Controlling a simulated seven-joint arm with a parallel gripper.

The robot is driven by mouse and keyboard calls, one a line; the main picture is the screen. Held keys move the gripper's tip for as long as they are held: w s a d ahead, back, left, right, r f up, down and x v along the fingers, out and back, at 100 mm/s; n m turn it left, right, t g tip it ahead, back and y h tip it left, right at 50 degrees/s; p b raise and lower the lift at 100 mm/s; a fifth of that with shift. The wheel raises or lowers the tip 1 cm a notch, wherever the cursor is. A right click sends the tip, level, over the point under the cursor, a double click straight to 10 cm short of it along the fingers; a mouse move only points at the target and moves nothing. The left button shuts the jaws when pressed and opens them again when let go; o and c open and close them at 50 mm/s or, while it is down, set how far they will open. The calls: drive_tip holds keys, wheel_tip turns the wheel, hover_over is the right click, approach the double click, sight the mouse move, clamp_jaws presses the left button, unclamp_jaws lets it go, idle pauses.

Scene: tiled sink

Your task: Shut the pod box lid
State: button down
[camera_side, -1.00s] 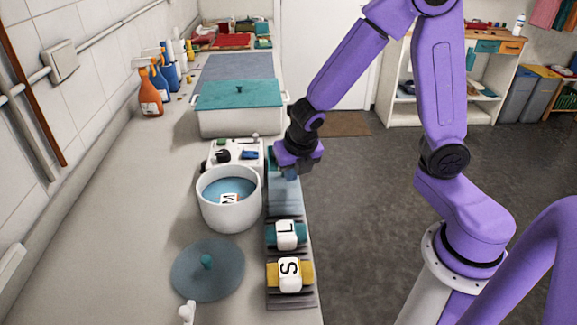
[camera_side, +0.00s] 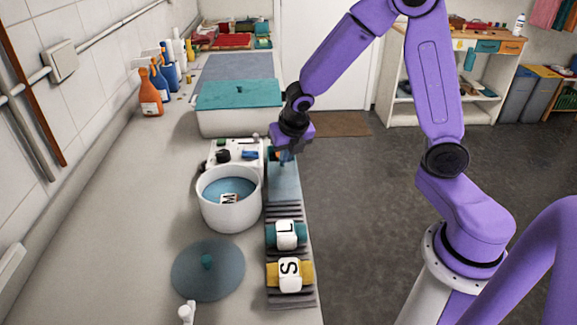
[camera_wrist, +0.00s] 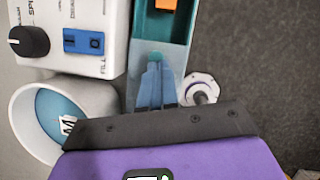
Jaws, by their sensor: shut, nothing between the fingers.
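A narrow teal box (camera_wrist: 181,25), which I take for the pod box, stands beside the white machine. An orange piece (camera_wrist: 165,4) shows inside its open part in the wrist view. A flat pale-blue panel (camera_side: 285,183), apparently its lid, lies on the near side of the box in the side view. I cannot tell whether it slides or hinges. My gripper (camera_side: 285,160) is shut and empty, pointing down over the box end of the panel. Its blue fingers (camera_wrist: 155,85) show in the wrist view, close to a small teal tab (camera_wrist: 155,56); contact is unclear.
The white machine (camera_side: 222,150) and a white pot (camera_side: 230,215) stand left of the box. A ribbed grey rack (camera_side: 289,301) holds blocks marked L (camera_side: 287,235) and S (camera_side: 290,275). A round lid (camera_side: 207,285) lies nearby. The counter's right edge is close.

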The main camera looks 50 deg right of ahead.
drive_tip(key=w+d, duration=0.6)
drive_tip(key=shift+d, duration=0.15)
drive_tip(key=shift+s+a, duration=0.3)
drive_tip(key=shift+s, duration=0.15)
drive_tip(key=shift+s+a, duration=0.3)
drive_tip(key=shift+s, duration=0.3)
drive_tip(key=shift+s+a, duration=0.3)
drive_tip(key=shift+s, duration=0.25)
drive_tip(key=v, duration=1)
drive_tip(key=s+a+f+m+g+y, duration=0.1)
drive_tip(key=s+a+m, duration=0.3)
drive_tip(key=s+m, duration=0.5)
drive_tip(key=s+a+f+m+g+y, duration=0.1)
drive_tip(key=s+a+m, duration=0.3)
drive_tip(key=s+m, duration=0.5)
drive_tip(key=s+g, duration=0.1)
drive_tip(key=s, duration=0.9)
drive_tip(key=shift+g, duration=0.4)
